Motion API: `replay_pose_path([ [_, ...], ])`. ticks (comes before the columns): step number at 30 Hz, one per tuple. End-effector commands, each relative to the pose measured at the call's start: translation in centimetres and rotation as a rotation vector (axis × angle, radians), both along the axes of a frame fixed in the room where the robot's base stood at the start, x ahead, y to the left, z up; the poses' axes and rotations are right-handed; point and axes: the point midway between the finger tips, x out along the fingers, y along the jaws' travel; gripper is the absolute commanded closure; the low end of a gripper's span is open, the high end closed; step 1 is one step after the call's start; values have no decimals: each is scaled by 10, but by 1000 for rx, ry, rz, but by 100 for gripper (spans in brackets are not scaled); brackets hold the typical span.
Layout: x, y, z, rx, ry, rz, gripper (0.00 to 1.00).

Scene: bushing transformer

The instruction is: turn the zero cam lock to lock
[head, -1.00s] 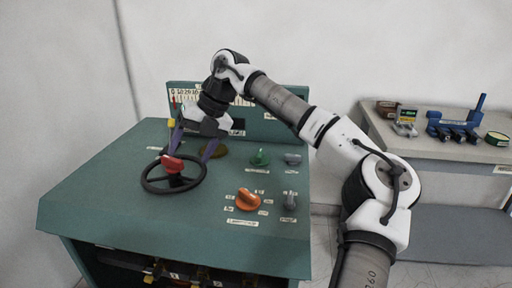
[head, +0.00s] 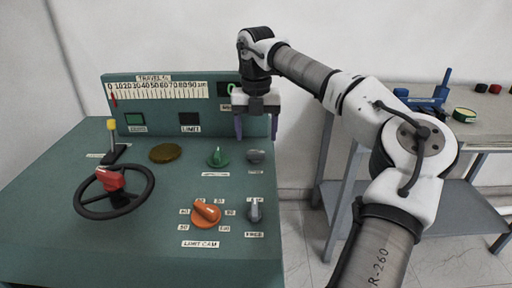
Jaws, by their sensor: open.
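The green console carries several knobs, and no readable label names the zero cam lock. A grey knob (head: 254,211) at the front right has a small label below that seems to read FREE. A second grey knob (head: 256,157) sits behind it, with a label too small to read. My gripper (head: 256,130) is open and empty, pointing down in front of the upright scale panel. Its two purple fingers hang apart, above and behind the rear grey knob, without visibly touching it. The gripper hides part of the upright panel.
An orange limit cam knob (head: 206,212) and a green knob (head: 217,157) sit left of the grey knobs. A black handwheel with a red hub (head: 112,180) and a yellow-tipped lever (head: 112,140) stand farther left. A bench (head: 480,130) with tools is at right.

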Motion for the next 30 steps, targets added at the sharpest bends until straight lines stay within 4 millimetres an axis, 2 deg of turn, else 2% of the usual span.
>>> replay_pose_path([
  [3, 0, 0, -23, 0, 3, 0, 33],
  [9, 0, 0, -48, 1, 1, 1, 33],
  [21, 0, 0, -55, 1, 0, 0, 33],
  [30, 0, 0, -55, 1, 0, 0, 72],
])
